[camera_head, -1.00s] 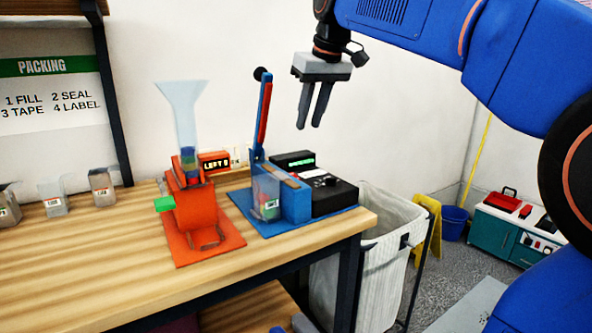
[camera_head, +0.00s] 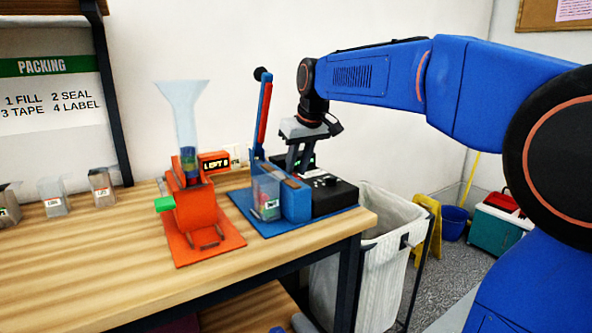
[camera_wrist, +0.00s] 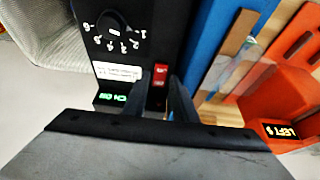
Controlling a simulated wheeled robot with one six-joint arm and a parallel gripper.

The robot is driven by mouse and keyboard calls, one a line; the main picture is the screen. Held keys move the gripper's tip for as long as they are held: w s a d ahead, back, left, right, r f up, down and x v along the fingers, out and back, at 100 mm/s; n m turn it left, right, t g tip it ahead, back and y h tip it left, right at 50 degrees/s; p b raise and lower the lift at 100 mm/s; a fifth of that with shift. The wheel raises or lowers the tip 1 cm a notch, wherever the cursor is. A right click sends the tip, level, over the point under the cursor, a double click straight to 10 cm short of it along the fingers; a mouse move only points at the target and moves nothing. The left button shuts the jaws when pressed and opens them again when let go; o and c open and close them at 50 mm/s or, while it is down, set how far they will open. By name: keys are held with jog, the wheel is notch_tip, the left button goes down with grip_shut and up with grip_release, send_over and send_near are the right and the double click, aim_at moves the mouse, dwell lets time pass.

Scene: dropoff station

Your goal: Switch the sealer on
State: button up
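The sealer is a blue machine (camera_head: 296,203) with a raised lever arm and a black control box (camera_head: 336,197) on its right. In the wrist view, the box carries a numbered dial (camera_wrist: 113,30), a red rocker switch (camera_wrist: 158,75) and a small green-lit display (camera_wrist: 112,98). My gripper (camera_head: 297,172) is over the back of the control box, pointing down. Its two fingers, also in the wrist view (camera_wrist: 162,88), are apart with a narrow empty gap. The red switch shows between and just beyond the fingertips; contact cannot be told.
A pouch (camera_head: 266,196) is at the sealer's front. Several pouches (camera_head: 101,187) stand at left. A white bin (camera_head: 384,230) is beyond the table's right edge.

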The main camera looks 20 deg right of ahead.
jog(key=shift+w+f, duration=0.2)
jog(key=shift+f, duration=0.25)
